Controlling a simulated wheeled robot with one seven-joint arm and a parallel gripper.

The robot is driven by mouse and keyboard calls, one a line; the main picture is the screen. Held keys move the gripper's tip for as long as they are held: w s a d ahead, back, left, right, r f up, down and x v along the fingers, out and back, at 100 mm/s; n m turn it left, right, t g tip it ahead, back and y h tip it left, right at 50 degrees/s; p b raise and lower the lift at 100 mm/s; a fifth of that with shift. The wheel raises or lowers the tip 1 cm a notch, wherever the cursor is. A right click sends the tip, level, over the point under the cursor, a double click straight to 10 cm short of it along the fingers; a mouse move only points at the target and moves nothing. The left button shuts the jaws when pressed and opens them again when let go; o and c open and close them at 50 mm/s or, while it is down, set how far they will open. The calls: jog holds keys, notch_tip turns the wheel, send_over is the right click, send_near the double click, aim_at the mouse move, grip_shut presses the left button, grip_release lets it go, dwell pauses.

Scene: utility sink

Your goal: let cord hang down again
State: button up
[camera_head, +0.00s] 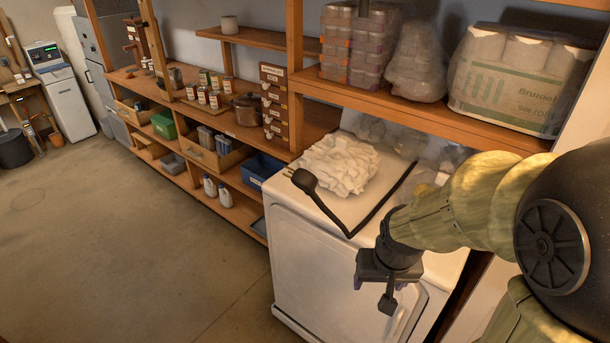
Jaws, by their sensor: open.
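A black cord (379,208) lies bent in a V across the top of a white appliance (312,223). The bend of the cord is at the front edge of the top. The other end runs back to the right, where it ends from view. My gripper (385,293) is in front of the appliance, below its top edge, pointing down.
A crumpled white cloth (340,164) lies on the appliance beside the plug. Wooden shelves (430,110) with wrapped packs (518,80) stand above and behind. A lower shelf unit with cans (208,97) and bins runs left. The concrete floor (130,230) at left is clear.

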jog(key=w+a+r+m+p, duration=0.1)
jog(key=w+a+r+m, duration=0.1)
jog(key=w+r, duration=0.55)
notch_tip(320, 180, up, 24)
jog(key=m+g+p, duration=0.3)
jog(key=m, duration=0.2)
send_over(304, 169)
jog(key=shift+f, duration=0.2)
notch_tip(304, 169, down, 18)
jog(key=shift+r, duration=0.25)
jog(key=c, duration=1.4)
